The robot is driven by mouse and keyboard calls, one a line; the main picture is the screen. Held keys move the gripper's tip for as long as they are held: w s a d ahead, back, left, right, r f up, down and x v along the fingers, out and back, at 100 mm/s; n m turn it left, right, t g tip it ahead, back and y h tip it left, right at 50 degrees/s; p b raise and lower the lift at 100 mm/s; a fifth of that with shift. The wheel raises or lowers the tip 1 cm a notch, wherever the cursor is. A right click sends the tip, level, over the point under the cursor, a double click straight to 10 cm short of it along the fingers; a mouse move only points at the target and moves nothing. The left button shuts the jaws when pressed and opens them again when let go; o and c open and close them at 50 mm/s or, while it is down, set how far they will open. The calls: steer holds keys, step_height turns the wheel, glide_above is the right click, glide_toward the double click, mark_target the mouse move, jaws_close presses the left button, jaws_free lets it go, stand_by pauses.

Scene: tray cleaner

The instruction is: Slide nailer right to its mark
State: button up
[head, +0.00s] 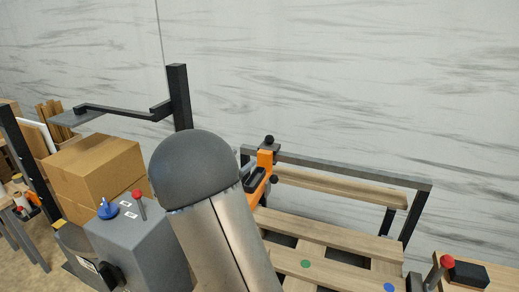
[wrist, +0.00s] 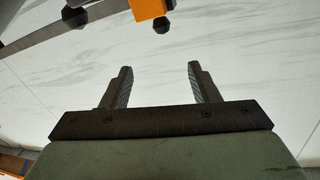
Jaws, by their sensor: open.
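The orange nailer (head: 264,160) sits on a grey metal rail (head: 340,169) at the rail's left end, with a black knob on top; my arm partly hides its lower part. In the wrist view an orange part of it (wrist: 148,9) shows at the top edge, beside a grey bar (wrist: 50,47). My gripper (wrist: 160,69) is open and empty, its fingers pointing towards the orange part but apart from it. The head view does not show my gripper. A green dot (head: 305,264) and a blue dot (head: 390,287) lie on the wooden slats, the blue one further right.
A grey box (head: 140,245) with a red-tipped lever and blue knob stands left of my arm. Cardboard boxes (head: 95,170) and a black post (head: 180,95) are behind it. A red-knobbed lever (head: 441,266) stands at lower right. The rail right of the nailer looks clear.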

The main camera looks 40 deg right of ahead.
mark_target(267, 141)
steer(key=p+x, duration=0.1)
steer(key=x, duration=0.4)
steer(key=p+x, duration=0.1)
steer(key=x, duration=0.5)
steer(key=f+p+x, duration=0.1)
steer(key=x, duration=0.5)
steer(key=shift+w, duration=0.35)
steer(key=shift+c, duration=0.3)
